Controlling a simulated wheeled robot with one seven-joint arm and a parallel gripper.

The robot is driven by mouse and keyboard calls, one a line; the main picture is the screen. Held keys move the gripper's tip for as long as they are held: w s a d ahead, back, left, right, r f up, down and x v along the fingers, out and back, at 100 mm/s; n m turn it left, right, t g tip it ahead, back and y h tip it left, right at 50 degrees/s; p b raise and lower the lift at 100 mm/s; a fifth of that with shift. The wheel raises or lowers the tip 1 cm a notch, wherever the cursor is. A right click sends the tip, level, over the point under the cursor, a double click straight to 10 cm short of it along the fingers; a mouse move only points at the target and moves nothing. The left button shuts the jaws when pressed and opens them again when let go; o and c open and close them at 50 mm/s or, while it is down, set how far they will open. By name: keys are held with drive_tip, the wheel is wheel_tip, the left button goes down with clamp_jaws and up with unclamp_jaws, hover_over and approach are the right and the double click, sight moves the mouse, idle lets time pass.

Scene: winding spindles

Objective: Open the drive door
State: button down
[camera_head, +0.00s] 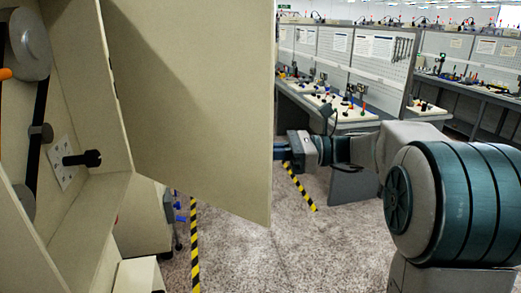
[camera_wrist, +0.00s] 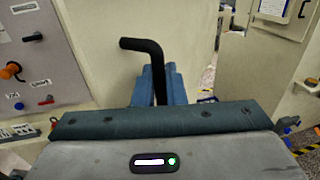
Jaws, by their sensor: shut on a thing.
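The drive door (camera_head: 205,95) is a large beige panel standing open, swung out from the cabinet (camera_head: 70,215) at the left. Its face also fills the upper middle of the wrist view (camera_wrist: 190,35). A black bent handle (camera_wrist: 140,44) stands out from the door. My gripper (camera_wrist: 158,82) has its blue fingers shut on the handle's straight part. In the head view my gripper (camera_head: 281,150) is at the door's right edge, its fingertips hidden behind the door.
Inside the cabinet are a grey pulley (camera_head: 29,45), a dark belt and a black knob (camera_head: 82,158). A control panel with an orange knob (camera_wrist: 11,71) is left in the wrist view. Workbenches (camera_head: 345,110) stand behind. Speckled floor (camera_head: 300,245) is clear between door and arm.

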drive_tip(key=shift+s+a, duration=0.1)
drive_tip(key=c, duration=1.8)
unclamp_jaws()
drive_tip(key=shift+o, duration=0.8)
drive_tip(key=shift+a, duration=0.2)
drive_tip(key=shift+d, duration=0.15)
drive_tip(key=d+b, duration=0.2)
drive_tip(key=d, duration=1.1)
drive_tip(key=shift+w+d, duration=0.3)
drive_tip(key=shift+w, duration=0.05)
